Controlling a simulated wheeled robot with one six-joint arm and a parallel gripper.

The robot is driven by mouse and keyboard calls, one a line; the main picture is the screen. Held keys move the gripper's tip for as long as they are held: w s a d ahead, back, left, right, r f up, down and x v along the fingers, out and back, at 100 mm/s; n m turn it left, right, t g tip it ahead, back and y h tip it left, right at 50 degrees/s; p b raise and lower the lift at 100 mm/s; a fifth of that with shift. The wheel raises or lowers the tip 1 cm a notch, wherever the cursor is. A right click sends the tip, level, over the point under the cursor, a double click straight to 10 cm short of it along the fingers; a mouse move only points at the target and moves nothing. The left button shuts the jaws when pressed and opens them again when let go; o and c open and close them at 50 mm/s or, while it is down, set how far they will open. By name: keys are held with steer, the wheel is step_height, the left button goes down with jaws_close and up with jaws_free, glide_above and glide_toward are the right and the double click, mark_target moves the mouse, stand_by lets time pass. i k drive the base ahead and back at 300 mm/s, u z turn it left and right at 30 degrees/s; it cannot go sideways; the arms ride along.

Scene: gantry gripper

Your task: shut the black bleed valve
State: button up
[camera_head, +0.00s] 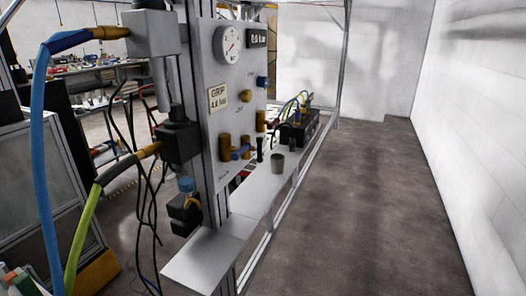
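A light panel (228,75) stands upright in the middle of the head view, with a round gauge and a yellow label reading "GRIP". Low on the panel, brass fittings (225,147) sit beside a blue part. Just right of them is a small upright black part (260,149), which may be the black bleed valve. It is too small to tell whether it is open or shut. My gripper is not in view.
A narrow shelf (252,200) runs below the panel and holds a grey cup (277,163). A black box (305,128) with coloured hoses stands further back. Blue (38,150) and green hoses hang at the left. The floor (360,200) on the right is clear.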

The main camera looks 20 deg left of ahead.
mark_target(259, 140)
steer(key=k, duration=1.25)
steer(key=u, duration=0.55)
steer(key=i, duration=0.5)
steer(key=u, duration=0.5)
steer(key=i, duration=1.4)
steer(key=z, duration=0.7)
